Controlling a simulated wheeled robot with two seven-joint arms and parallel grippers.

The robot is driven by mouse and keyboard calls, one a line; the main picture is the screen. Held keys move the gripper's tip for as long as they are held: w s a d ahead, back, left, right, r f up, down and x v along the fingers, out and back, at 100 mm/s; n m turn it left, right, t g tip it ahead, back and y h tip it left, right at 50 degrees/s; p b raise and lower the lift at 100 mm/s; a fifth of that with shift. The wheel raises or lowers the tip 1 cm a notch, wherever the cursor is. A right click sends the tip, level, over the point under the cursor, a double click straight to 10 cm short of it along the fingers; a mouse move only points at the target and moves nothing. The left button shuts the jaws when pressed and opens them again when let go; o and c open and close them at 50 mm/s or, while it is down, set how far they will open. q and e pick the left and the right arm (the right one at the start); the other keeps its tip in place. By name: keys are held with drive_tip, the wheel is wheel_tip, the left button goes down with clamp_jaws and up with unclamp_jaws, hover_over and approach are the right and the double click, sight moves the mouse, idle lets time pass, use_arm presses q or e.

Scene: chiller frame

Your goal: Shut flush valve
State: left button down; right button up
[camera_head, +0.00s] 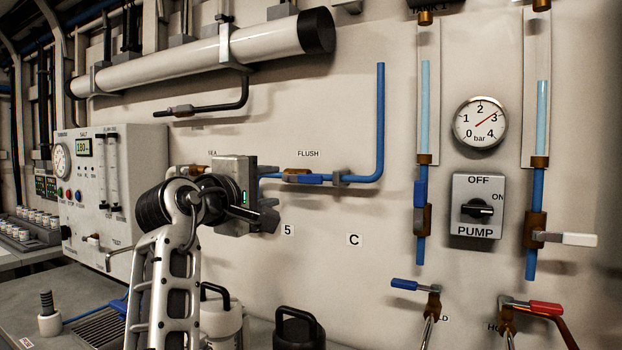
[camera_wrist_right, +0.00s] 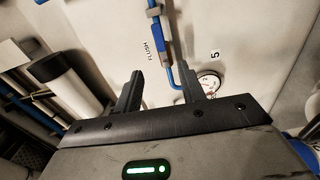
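The flush valve (camera_head: 298,174) is a brass body on the blue wall pipe under the FLUSH label. Its blue handle (camera_head: 310,179) lies along the horizontal pipe. In the right wrist view the blue handle (camera_wrist_right: 163,51) shows beyond the fingertips, beside the FLUSH label. My right gripper (camera_head: 268,215) is left of and below the valve, apart from the handle. In the right wrist view its two dark fingers (camera_wrist_right: 165,82) are spread with nothing between them. My left gripper is in neither view.
A blue pipe (camera_head: 380,115) rises right of the valve. A pump switch (camera_head: 478,206) and gauge (camera_head: 480,123) are on the wall farther right. A control box (camera_head: 115,195) stands left, and black-handled canisters (camera_head: 299,328) stand below.

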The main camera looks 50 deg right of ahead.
sight(309, 180)
drive_tip(key=shift+g, duration=0.3)
drive_tip(key=x, duration=0.5)
drive_tip(key=p+x, duration=0.1)
drive_tip(key=x, duration=0.4)
drive_tip(key=p+x, duration=0.1)
drive_tip(key=x, duration=0.5)
drive_tip(key=shift+s+d, duration=0.1)
drive_tip(key=shift+s, duration=0.15)
clamp_jaws()
